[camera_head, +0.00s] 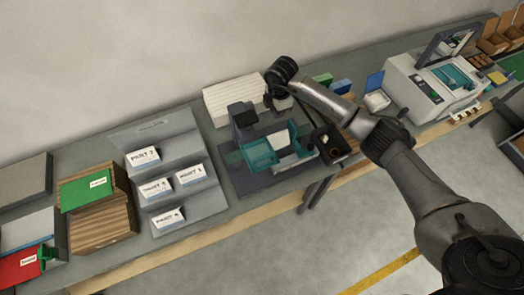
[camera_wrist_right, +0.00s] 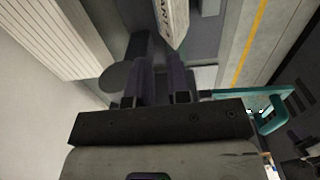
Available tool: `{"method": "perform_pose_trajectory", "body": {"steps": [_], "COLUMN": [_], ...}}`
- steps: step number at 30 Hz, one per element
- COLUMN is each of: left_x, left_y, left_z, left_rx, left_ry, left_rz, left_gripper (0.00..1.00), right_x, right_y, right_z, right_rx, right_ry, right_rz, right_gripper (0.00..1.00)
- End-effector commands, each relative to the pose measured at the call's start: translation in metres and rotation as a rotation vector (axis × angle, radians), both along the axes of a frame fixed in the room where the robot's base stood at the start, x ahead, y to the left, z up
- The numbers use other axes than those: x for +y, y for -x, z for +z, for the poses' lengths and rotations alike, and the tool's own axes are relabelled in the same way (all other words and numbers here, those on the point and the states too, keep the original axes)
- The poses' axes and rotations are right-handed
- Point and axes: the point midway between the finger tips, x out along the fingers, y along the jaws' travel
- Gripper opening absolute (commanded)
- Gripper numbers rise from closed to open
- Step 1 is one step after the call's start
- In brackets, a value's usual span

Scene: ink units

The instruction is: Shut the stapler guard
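The stapler (camera_head: 243,117) is a dark grey machine on a dark mat at the middle of the table in the head view. Its teal guard (camera_head: 258,153) stands at the front, with teal also at the right side of a white paper stack. The guard's teal frame and handle (camera_wrist_right: 272,118) show at the right in the right wrist view. My right gripper (camera_head: 284,104) is just behind and above the paper stack, beside the stapler head. In the wrist view its dark fingers (camera_wrist_right: 162,80) are apart, with a gap between them. My left gripper is out of view.
The white paper stack (camera_head: 279,139) lies at the stapler; its printed edge (camera_wrist_right: 172,22) shows beyond my fingertips. A white ribbed box (camera_head: 228,99) stands behind. A grey stepped rack (camera_head: 190,205) with white cartons is left.

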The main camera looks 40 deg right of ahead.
Motion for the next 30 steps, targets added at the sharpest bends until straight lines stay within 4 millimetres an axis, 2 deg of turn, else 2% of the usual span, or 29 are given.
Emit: {"method": "perform_pose_trajectory", "body": {"steps": [1,2,3,5,8,11,12,15,18,21,26,30], "left_x": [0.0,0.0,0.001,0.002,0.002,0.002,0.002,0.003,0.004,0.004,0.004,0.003], "left_y": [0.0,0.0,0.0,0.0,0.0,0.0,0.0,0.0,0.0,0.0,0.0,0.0], "left_z": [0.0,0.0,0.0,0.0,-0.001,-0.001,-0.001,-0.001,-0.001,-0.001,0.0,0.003], "left_rx": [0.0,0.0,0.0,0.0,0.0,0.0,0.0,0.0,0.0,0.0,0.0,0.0], "left_ry": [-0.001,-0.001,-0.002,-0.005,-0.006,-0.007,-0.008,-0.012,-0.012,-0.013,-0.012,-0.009], "left_rz": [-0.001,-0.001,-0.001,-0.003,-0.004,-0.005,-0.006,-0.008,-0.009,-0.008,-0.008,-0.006], "left_gripper": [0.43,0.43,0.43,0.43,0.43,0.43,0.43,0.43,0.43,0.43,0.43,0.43], "right_x": [-0.013,-0.022,-0.028,-0.028,-0.009,0.02,0.035,0.074,0.1,0.103,0.104,0.107], "right_y": [-0.008,-0.011,-0.016,-0.018,-0.008,0.015,0.029,0.069,0.101,0.108,0.108,0.109], "right_z": [0.019,0.03,0.05,0.082,0.121,0.15,0.158,0.168,0.175,0.176,0.174,0.162], "right_rx": [-0.03,-0.048,-0.085,-0.142,-0.19,-0.198,-0.185,-0.111,-0.02,0.04,0.057,0.062], "right_ry": [0.017,0.028,0.045,0.052,0.008,-0.064,-0.101,-0.203,-0.282,-0.31,-0.308,-0.307], "right_rz": [-0.014,-0.022,-0.016,0.017,0.103,0.179,0.202,0.234,0.208,0.119,0.036,0.022], "right_gripper": [0.13,0.1,0.06,0.0,0.0,0.0,0.0,0.0,0.0,0.0,0.0,0.0]}}
